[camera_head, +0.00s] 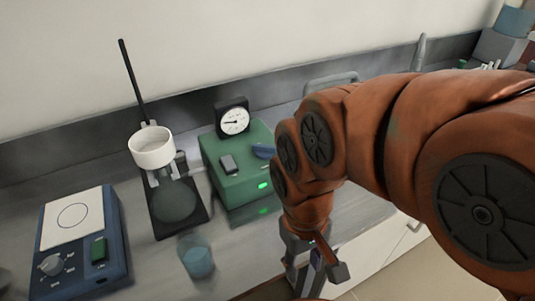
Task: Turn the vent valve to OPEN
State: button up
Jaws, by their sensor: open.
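A green box (236,172) stands on the bench, with a round dial gauge (233,121) at its back and a lit green light on its front. A blue lever-like handle (262,151) sits on its top right; it looks like the vent valve. Its right end is close to my arm's outline, and no OPEN mark is readable. My gripper (316,274) is open and empty, pointing down at the bench's front edge. It is in front of and right of the green box, apart from the handle.
A black stand (177,202) holds a white cup (152,147) left of the green box. A blue hotplate (83,242) is at far left. A beaker with blue liquid (197,258) stands in front. My arm hides much of the right side.

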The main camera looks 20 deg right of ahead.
aim_at(263, 152)
jog(key=u, duration=1.65)
jog(key=k, duration=0.45)
jog(key=z, duration=0.8)
